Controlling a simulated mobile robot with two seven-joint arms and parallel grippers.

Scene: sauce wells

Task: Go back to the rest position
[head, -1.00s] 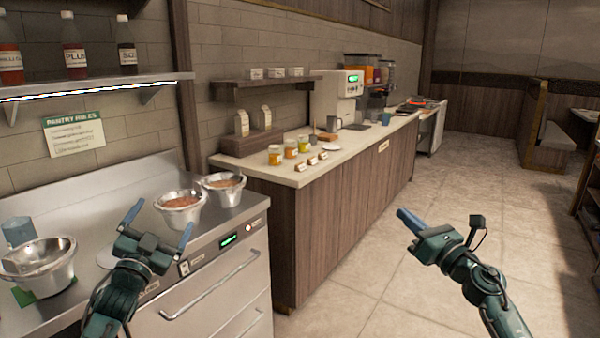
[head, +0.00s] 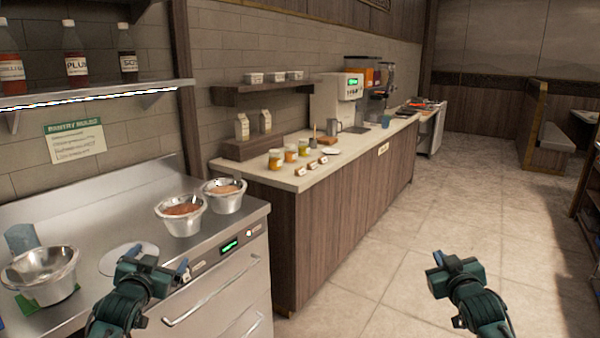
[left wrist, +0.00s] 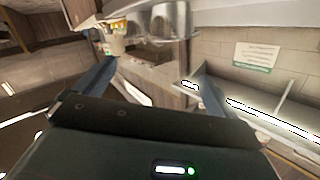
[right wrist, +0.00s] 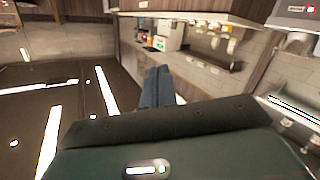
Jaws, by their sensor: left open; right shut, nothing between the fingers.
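My left gripper (head: 153,271) is in front of the steel counter's front edge, close to the counter's controls in the head view. In the left wrist view its two blue fingers (left wrist: 150,92) are spread wide with nothing between them. My right gripper (head: 447,262) is over the open floor at the right, clear of any furniture. In the right wrist view its fingers (right wrist: 157,86) are together and hold nothing.
Two steel bowls with reddish food (head: 182,215) (head: 224,196) stand on the steel counter (head: 110,212). An empty-looking steel bowl (head: 42,275) is at far left. A wooden counter (head: 330,215) with jars stands beyond. The tiled floor (head: 390,285) is clear.

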